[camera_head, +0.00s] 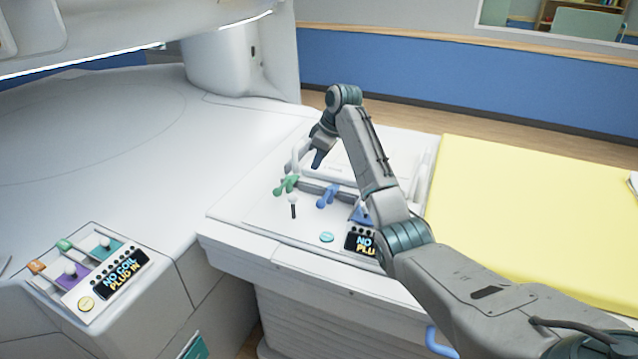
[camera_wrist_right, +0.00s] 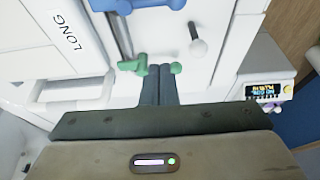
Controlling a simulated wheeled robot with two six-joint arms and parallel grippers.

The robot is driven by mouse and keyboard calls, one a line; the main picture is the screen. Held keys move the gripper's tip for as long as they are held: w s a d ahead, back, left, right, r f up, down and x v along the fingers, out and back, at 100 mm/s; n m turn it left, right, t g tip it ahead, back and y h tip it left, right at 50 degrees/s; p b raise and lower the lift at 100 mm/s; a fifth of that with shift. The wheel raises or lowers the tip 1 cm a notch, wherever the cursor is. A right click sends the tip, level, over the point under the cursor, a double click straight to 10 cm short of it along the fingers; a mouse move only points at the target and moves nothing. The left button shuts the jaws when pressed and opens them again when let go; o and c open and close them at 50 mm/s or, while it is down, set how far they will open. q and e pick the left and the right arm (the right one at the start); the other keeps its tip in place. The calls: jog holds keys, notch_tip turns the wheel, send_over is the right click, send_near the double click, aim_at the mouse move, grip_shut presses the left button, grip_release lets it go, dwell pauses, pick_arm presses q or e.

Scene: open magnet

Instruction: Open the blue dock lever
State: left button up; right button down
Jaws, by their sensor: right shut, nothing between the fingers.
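The blue lever (camera_head: 327,196) stands on the white dock panel, right of a green lever (camera_head: 285,186) in the head view. In the right wrist view the blue lever (camera_wrist_right: 150,4) is cut off by the top edge. My right gripper (camera_head: 317,163) is shut and empty, pointing down behind and above the two levers. In the right wrist view its closed fingertips (camera_wrist_right: 160,70) overlap the green lever (camera_wrist_right: 131,66), hiding its middle. I cannot tell whether they touch it. My left gripper is not in view.
A white-knobbed stick (camera_head: 293,203) stands in front of the levers. A dark display (camera_head: 361,244) is partly hidden by my right arm. A second control panel (camera_head: 86,276) is at lower left. A yellow pad (camera_head: 520,215) lies to the right.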

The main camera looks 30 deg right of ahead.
jog(key=p+x, duration=0.1)
jog(key=x, duration=0.2)
jog(key=p+x, duration=0.1)
jog(key=x, duration=0.4)
jog(key=shift+s+a+f+p, duration=0.15)
jog(key=shift+a+f+p, duration=0.2)
jog(key=shift+p, duration=0.05)
jog(key=s+d+p, duration=0.1)
jog(key=s+d+f+p, duration=0.1)
jog(key=s, duration=0.1)
jog(key=shift+d+f, duration=0.1)
jog(key=shift+d, duration=0.15)
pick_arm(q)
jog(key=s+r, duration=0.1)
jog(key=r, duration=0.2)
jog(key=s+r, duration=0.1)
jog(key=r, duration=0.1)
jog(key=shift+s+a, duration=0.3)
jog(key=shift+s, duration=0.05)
pick_arm(e)
jog(key=shift+f, duration=0.1)
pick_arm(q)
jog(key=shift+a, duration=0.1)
pick_arm(e)
jog(key=shift+d, duration=0.1)
